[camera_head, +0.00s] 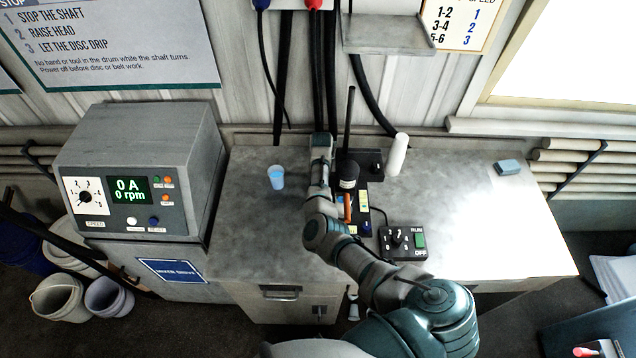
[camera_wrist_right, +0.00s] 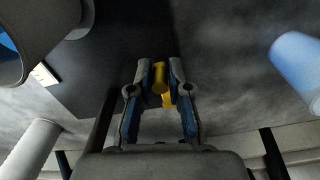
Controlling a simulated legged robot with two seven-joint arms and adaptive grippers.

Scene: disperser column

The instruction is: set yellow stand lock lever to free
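The yellow lock lever (camera_wrist_right: 159,78) shows in the right wrist view as a short yellow rod with a second yellow part just below it. My right gripper (camera_wrist_right: 160,72) has its fingertips on both sides of the lever. They look closed against it, with almost no gap visible. In the head view my right arm reaches over the bench, and its far end (camera_head: 322,145) is left of the dark stand (camera_head: 347,170). The lever itself is hidden there by my arm. My left gripper is in neither view.
A blue cup (camera_head: 276,178) stands left of my arm and a white cylinder (camera_head: 397,155) right of the stand. An orange handle (camera_head: 348,208) and a control box (camera_head: 403,242) are close to my forearm.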

